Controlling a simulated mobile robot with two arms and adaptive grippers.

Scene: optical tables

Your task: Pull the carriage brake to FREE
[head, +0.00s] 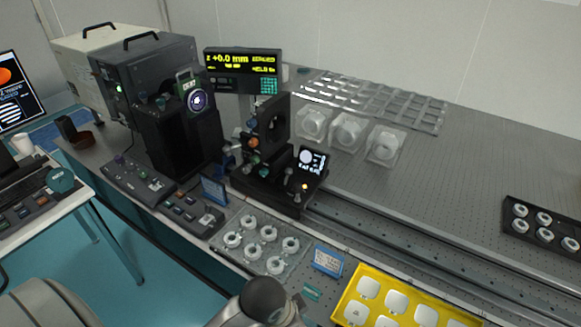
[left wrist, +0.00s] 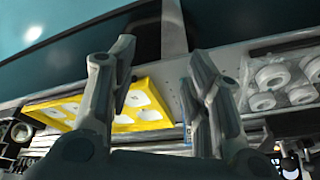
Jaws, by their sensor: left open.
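The black carriage (head: 268,185) sits at the left end of the rail (head: 400,250) in the head view. My right gripper is not in view.
A yellow tray (head: 344,310) of white pieces and a clear tray (head: 238,262) of white rings lie along the front edge. Control boxes (head: 140,182) stand left of the carriage. Clear-boxed parts (head: 348,133) stand behind the rail. The table's right middle (head: 450,180) is bare.

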